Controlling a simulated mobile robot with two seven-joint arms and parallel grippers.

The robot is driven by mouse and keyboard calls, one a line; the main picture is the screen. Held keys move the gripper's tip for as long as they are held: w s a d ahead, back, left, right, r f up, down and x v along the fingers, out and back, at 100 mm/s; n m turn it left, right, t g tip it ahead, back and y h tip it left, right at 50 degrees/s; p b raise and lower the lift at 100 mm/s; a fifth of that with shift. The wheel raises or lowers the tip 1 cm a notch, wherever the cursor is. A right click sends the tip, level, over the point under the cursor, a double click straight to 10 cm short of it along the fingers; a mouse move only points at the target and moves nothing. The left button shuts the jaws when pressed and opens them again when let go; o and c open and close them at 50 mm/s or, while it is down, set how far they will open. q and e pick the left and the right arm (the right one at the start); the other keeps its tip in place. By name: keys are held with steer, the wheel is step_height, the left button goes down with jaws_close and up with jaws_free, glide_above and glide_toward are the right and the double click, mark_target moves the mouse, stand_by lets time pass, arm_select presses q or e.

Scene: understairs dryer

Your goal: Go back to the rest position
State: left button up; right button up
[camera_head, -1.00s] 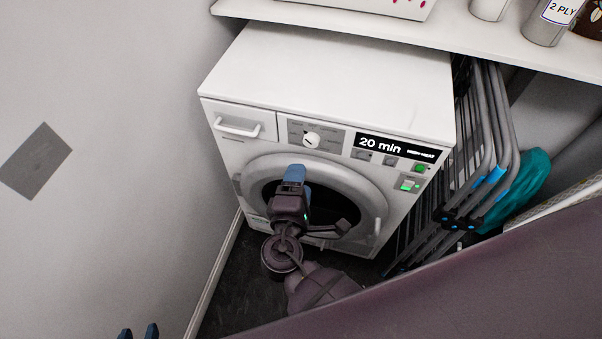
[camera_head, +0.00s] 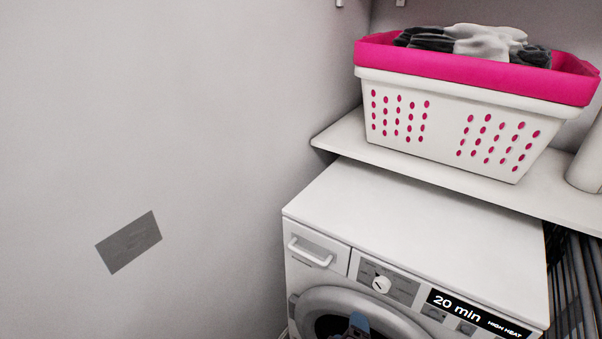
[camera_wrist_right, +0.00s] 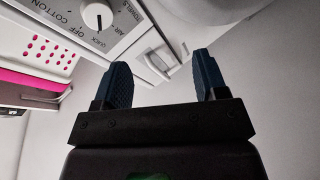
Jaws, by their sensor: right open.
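My right gripper's blue fingertip (camera_head: 357,325) shows at the bottom edge of the head view, in front of the dryer's round door. In the right wrist view the two blue fingers of my right gripper (camera_wrist_right: 163,80) stand apart with nothing between them. The white dryer (camera_head: 420,225) fills the lower right of the head view, its display reading 20 min, high heat. In the wrist view its knob panel (camera_wrist_right: 75,25) and drawer handle (camera_wrist_right: 155,62) lie beyond the fingers. My left gripper is out of view.
A white shelf (camera_head: 350,138) above the dryer holds a white basket (camera_head: 445,120) with a pink liner and grey and white cloth. A folded grey rack (camera_head: 575,285) stands right of the dryer. The left wall (camera_head: 200,100) is bare except for a grey plate (camera_head: 129,242).

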steer(key=s+d+f+m+g+y+p, duration=0.2)
steer(key=s+d+m, duration=0.7)
steer(key=s+d, duration=0.8)
steer(key=shift+s+d+m+g+y+p, duration=0.25)
steer(key=shift+s+y+p, duration=0.35)
steer(key=shift+s+p, duration=0.4)
steer(key=shift+w+f, duration=0.1)
steer(key=shift+w, duration=0.05)
